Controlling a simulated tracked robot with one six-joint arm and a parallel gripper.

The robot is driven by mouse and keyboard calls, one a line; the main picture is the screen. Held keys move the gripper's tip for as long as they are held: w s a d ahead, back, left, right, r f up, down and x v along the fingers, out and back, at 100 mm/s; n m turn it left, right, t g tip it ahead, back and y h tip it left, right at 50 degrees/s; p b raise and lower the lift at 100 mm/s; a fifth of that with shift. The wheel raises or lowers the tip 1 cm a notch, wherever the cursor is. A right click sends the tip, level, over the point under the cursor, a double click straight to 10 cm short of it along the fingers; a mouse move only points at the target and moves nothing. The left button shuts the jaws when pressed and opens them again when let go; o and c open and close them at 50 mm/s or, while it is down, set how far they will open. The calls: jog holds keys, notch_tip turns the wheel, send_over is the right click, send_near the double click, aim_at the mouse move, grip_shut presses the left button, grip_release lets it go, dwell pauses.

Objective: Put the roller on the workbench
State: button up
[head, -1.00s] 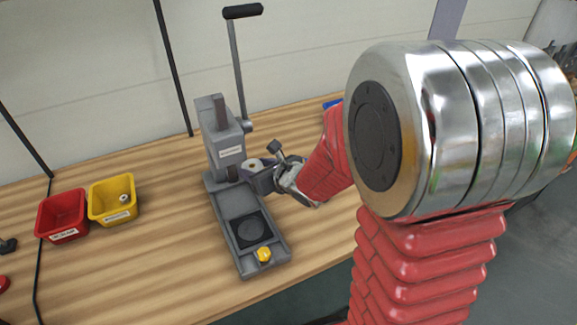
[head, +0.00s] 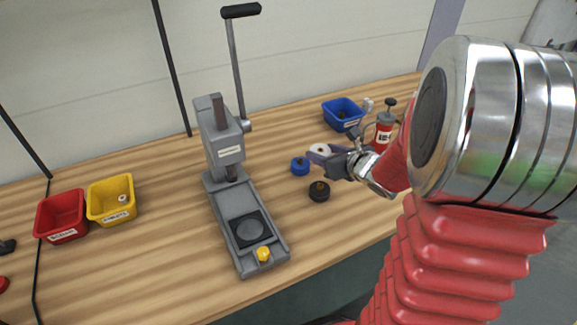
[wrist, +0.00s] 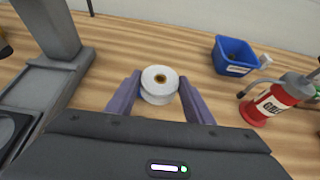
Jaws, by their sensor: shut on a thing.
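The roller (wrist: 159,87) is a white cylinder with a brass-coloured centre hole. It stands upright between the two purple fingers of my gripper (wrist: 160,99) in the wrist view, and the gripper is shut on it. In the head view the roller (head: 320,149) shows at the tip of my gripper (head: 322,155), which is over the right part of the workbench. The workbench (head: 160,232) has a striped wooden top. Whether the roller touches the bench top is hard to tell.
A blue knob (head: 300,166) and a black knob (head: 319,191) stand close to my gripper. A grey press (head: 228,160) is to the left. A blue bin (head: 343,112) and a red grease can (head: 384,131) are behind. Yellow (head: 111,201) and red (head: 62,217) bins stand far left.

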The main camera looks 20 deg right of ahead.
jog(key=s+d+m+h, duration=0.1)
jog(key=s+d, duration=0.4)
jog(key=d, duration=0.4)
jog(key=m+h, duration=0.1)
send_over(388, 197)
jog(key=shift+d+r, duration=0.1)
jog(key=shift+r, duration=0.35)
jog(key=shift+f, duration=0.1)
jog(key=shift+w+f, duration=0.1)
jog(key=shift+f, duration=2.75)
jog(key=shift+f, duration=2.1)
jog(key=shift+f, duration=0.1)
